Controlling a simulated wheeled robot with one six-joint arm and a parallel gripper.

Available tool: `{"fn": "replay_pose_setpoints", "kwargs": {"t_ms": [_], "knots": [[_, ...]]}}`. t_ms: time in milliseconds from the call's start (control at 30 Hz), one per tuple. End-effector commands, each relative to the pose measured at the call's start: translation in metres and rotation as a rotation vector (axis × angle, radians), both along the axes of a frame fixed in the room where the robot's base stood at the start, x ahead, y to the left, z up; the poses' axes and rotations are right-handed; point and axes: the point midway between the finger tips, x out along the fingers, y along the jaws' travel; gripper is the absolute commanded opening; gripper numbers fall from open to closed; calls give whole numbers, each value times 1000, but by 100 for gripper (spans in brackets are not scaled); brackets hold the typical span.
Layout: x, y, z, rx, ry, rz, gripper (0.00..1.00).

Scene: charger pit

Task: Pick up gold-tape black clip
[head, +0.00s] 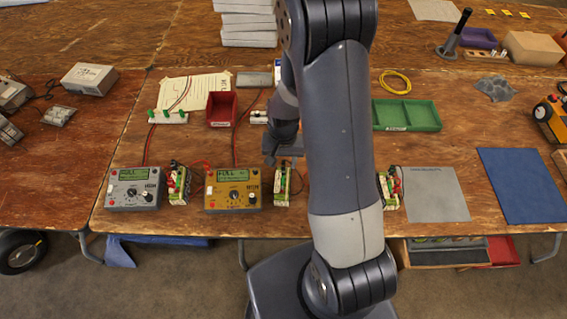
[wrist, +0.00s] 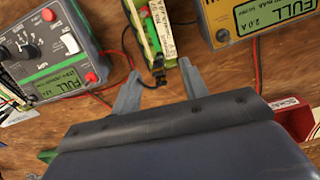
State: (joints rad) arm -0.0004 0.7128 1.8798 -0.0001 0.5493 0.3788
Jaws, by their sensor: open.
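My gripper (wrist: 159,69) is open and empty in the wrist view, its two grey fingers spread on either side of the near end of a battery pack (wrist: 165,28). A small black clip (wrist: 159,78) on dark leads sits at that end, between the fingertips. I cannot make out gold tape on it. In the head view my gripper (head: 280,158) hangs just behind the middle battery pack (head: 281,186), right of the gold charger (head: 232,197); the clip is too small to tell there.
A grey-green charger (wrist: 45,50) is left of the pack in the wrist view. In the head view, a grey charger (head: 134,198), another pack (head: 178,186), a red bin (head: 221,108) and a green tray (head: 407,115) stand around. My arm hides part of the bench.

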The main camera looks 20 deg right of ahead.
Motion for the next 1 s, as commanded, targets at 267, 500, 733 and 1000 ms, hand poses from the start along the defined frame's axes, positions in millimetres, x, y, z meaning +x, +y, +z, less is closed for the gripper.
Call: {"fn": "replay_pose_setpoints", "kwargs": {"t_ms": [267, 500, 733, 1000], "knots": [[0, 0, -15, 0, 0, 0, 42], [0, 0, -15, 0, -1, 0, 37], [0, 0, -15, 0, 0, 0, 18], [0, 0, -14, 0, 0, 0, 3]]}}
